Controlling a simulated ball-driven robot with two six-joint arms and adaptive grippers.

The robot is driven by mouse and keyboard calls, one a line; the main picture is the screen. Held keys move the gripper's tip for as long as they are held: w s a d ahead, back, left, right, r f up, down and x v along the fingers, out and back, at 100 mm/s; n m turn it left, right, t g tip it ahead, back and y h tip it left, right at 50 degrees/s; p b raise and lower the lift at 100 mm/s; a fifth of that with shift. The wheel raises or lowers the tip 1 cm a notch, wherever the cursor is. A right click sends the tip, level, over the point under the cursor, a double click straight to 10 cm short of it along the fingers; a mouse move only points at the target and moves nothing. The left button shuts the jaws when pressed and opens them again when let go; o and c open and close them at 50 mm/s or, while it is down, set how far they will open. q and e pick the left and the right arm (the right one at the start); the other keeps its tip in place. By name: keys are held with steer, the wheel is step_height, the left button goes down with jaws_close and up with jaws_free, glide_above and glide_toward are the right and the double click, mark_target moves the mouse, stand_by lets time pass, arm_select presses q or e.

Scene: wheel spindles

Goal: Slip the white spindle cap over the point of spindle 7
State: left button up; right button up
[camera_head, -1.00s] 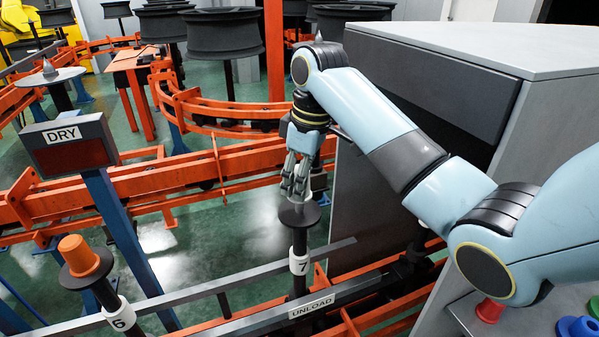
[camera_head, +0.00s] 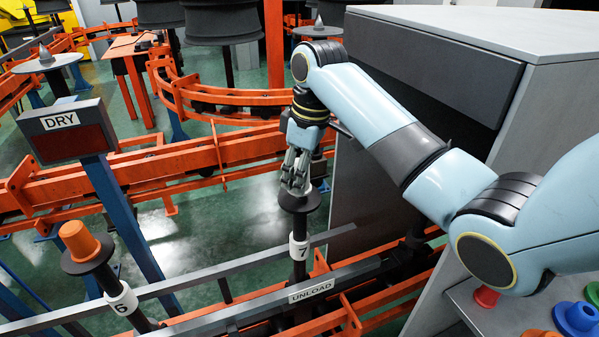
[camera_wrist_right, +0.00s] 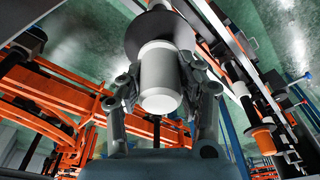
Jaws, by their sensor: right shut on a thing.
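Spindle 7 (camera_head: 299,247) stands upright at the middle of the head view, with a white number collar and a dark round disc (camera_head: 299,202) near its top. My right gripper (camera_head: 295,185) is directly above that disc, pointing down. In the right wrist view its fingers (camera_wrist_right: 163,100) are shut on the white spindle cap (camera_wrist_right: 160,76), with the dark disc (camera_wrist_right: 146,32) close beyond it. The cap hides the spindle's point, so I cannot tell whether it is around the point or just above it. My left gripper is not in view.
Spindle 6 (camera_head: 121,300) wears an orange cap (camera_head: 79,240) at the left. A grey rail marked UNLOAD (camera_head: 311,291) runs in front. A large grey cabinet (camera_head: 410,130) stands right of the gripper. Coloured caps, one blue (camera_head: 579,317), sit on a shelf at lower right.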

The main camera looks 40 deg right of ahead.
steer(key=shift+f, duration=0.95)
stand_by(0.3)
steer(key=o, duration=1.1)
steer(key=shift+o, duration=0.2)
steer(key=r, duration=0.5)
steer(key=s+r, duration=0.1)
steer(key=r, duration=0.1)
steer(key=shift+d+r, duration=0.2)
steer(key=shift+d, duration=0.05)
